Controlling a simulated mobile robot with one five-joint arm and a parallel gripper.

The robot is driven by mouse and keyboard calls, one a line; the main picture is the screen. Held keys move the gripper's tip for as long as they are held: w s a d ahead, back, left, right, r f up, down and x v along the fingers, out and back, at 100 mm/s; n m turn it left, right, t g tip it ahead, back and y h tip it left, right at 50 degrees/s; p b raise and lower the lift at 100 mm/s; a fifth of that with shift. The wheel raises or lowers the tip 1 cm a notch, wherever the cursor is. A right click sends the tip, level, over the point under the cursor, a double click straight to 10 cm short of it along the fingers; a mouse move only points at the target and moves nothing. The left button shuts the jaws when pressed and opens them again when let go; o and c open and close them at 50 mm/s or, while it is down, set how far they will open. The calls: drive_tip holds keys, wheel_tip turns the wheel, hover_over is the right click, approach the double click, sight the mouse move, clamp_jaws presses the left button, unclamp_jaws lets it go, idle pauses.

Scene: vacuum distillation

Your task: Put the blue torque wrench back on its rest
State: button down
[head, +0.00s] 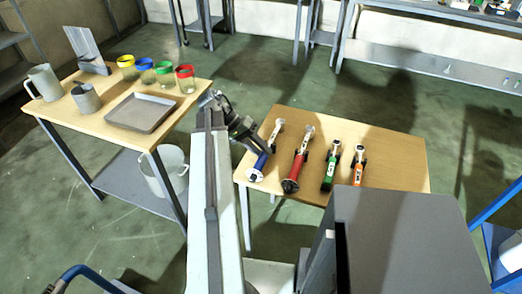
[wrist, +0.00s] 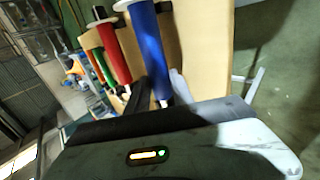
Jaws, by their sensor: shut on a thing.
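The blue torque wrench (head: 262,160) is at the left end of the row of wrenches on the right-hand wooden table (head: 400,180). Its handle points toward the table's front left corner and its head (head: 279,123) toward the back. My gripper (head: 262,146) reaches it from the left and is shut on it below the head. In the wrist view my gripper's fingers (wrist: 159,92) close around the wrench's shaft, with the blue handle (wrist: 148,45) beyond. Its rest is largely hidden, so I cannot tell whether the wrench touches it.
A red wrench (head: 299,163), a green wrench (head: 331,168) and an orange wrench (head: 358,170) lie to the right on black rests. The left table (head: 190,98) bears a tray (head: 142,112), jugs and colored-rim jars. A grey box (head: 400,240) stands in front.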

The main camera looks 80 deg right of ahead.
drive_tip(key=c, duration=1)
unclamp_jaws()
drive_tip(key=shift+c, duration=0.2)
drive_tip(key=a+p+v, duration=0.1)
drive_tip(key=p+v, duration=0.4)
drive_tip(key=v, duration=0.2)
drive_tip(key=shift+w+d+r+p, duration=0.2)
drive_tip(key=shift+w+d+p, duration=0.15)
drive_tip(key=shift+d, duration=0.15)
